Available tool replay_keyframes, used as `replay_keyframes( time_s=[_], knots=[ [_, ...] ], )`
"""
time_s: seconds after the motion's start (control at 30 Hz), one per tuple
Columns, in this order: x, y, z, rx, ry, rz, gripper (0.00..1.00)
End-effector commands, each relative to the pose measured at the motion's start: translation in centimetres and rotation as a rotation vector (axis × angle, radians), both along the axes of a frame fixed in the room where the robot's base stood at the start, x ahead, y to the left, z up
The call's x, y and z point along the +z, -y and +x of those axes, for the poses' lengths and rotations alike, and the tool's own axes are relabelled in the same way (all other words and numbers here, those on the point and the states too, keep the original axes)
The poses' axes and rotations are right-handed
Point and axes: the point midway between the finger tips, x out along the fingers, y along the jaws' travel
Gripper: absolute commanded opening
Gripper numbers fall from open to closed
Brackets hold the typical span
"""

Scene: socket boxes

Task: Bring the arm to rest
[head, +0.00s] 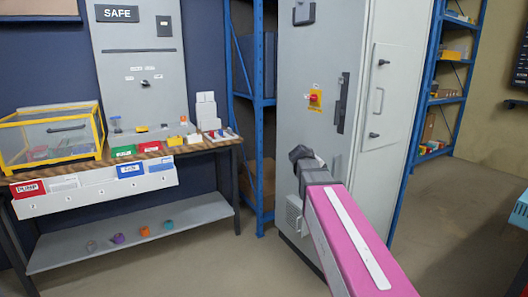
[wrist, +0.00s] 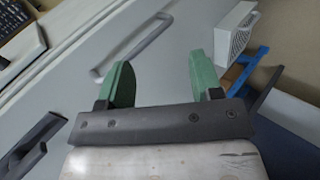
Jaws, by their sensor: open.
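My gripper (wrist: 166,78) shows in the wrist view with its two green fingers wide apart and nothing between them. A pale grey cabinet surface with a light bar handle (wrist: 132,46) lies beyond the fingers, and I see no contact with it. In the head view my pink arm reaches from the lower right toward the tall grey cabinet (head: 312,80). The arm's dark far end is in front of the cabinet's lower part. I cannot make out the fingers there.
A workbench (head: 60,178) with a yellow-framed clear case (head: 50,140) and small bins stands at the left. Several small items lie on its lower shelf (head: 130,248). Blue shelving (head: 452,90) stands behind the cabinet. Floor (head: 460,210) is open at the right.

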Motion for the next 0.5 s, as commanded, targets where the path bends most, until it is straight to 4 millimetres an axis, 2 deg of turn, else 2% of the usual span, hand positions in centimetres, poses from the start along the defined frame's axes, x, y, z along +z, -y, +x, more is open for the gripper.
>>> replay_keyframes(
  time_s=[0.03,0.2,0.4,0.5],
  knots=[
    [-2.7,0.0,-1.7,-0.016,-0.024,0.053,0.60],
    [-10.1,-0.7,-6.0,-0.078,-0.094,0.233,0.60],
    [-17.6,-2.1,-11.8,-0.177,-0.177,0.443,0.60],
    [-20.7,-3.0,-14.9,-0.236,-0.219,0.543,0.60]
  ],
)
